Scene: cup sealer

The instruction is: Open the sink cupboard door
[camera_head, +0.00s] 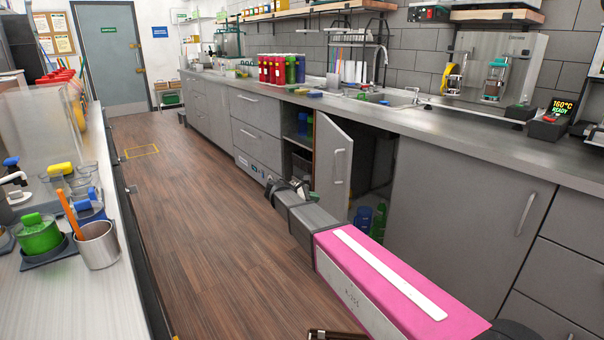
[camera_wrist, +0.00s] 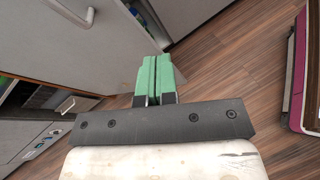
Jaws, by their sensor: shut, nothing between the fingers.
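The sink cupboard door (camera_head: 330,150) is a grey panel below the sink, standing swung out from the cabinet. Its pale bar handle (camera_head: 338,167) is on the outward side. The dark cupboard interior (camera_head: 376,180) shows to the right of the door, with blue and green bottles low inside. My gripper (camera_head: 299,187) is low in front of the cabinets, just left of the door in the head view. In the wrist view its green fingers (camera_wrist: 159,70) are together and empty. There the grey door panel (camera_wrist: 75,60) fills the upper left, with a handle (camera_wrist: 75,10) at the top edge. Contact with the door cannot be told.
An open shelf section (camera_head: 299,140) and drawers (camera_head: 258,112) lie left of the door. A closed grey cupboard (camera_head: 450,210) is to the right. The counter (camera_head: 440,125) runs above. A worktop with cups (camera_head: 98,245) stands at the left. The wooden floor (camera_head: 190,210) between is clear.

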